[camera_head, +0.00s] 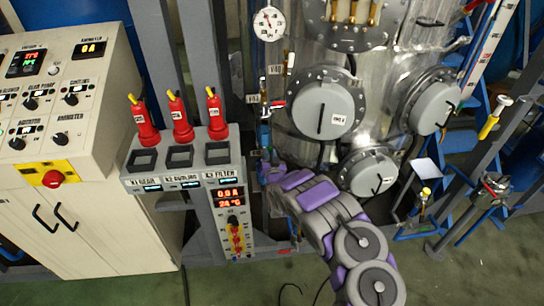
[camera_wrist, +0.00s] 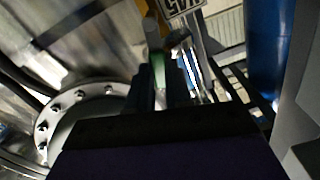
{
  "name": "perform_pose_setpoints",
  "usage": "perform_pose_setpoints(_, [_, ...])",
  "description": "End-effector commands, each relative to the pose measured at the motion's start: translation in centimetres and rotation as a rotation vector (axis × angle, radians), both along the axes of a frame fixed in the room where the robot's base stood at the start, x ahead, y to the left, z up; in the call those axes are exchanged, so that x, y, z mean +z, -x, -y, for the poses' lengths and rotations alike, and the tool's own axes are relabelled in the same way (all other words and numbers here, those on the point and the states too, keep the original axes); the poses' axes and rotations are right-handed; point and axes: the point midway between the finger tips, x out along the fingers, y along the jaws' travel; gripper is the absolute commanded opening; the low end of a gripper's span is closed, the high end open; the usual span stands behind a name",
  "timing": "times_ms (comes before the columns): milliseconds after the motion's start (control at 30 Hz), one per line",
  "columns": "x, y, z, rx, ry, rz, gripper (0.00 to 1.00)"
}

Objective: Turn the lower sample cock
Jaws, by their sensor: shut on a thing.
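My arm reaches up and left in the head view, and my gripper (camera_head: 266,168) is at the pipework left of the steel vessel. In the wrist view, my gripper's (camera_wrist: 160,84) two dark fingers stand close on either side of a pale greenish piece (camera_wrist: 158,66). It appears to be the sample cock's handle, and my gripper is shut on it. A lighter knob-like end (camera_wrist: 152,32) shows just above the fingertips. The cock's body is mostly hidden by the fingers, and in the head view my gripper hides the cock.
A black-and-white label plate (camera_wrist: 184,7) is close above the fingers. A bolted round flange (camera_wrist: 75,115) is at left and a blue post (camera_wrist: 264,45) at right.

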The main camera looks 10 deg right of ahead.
Motion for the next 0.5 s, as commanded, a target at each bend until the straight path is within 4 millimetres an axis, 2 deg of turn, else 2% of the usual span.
perform_pose_setpoints(33, [-0.75,0.22,-0.3,0.002,0.027,-0.015,0.0])
perform_pose_setpoints(500, [-0.76,0.23,-0.87,0.003,0.151,-0.017,0.0])
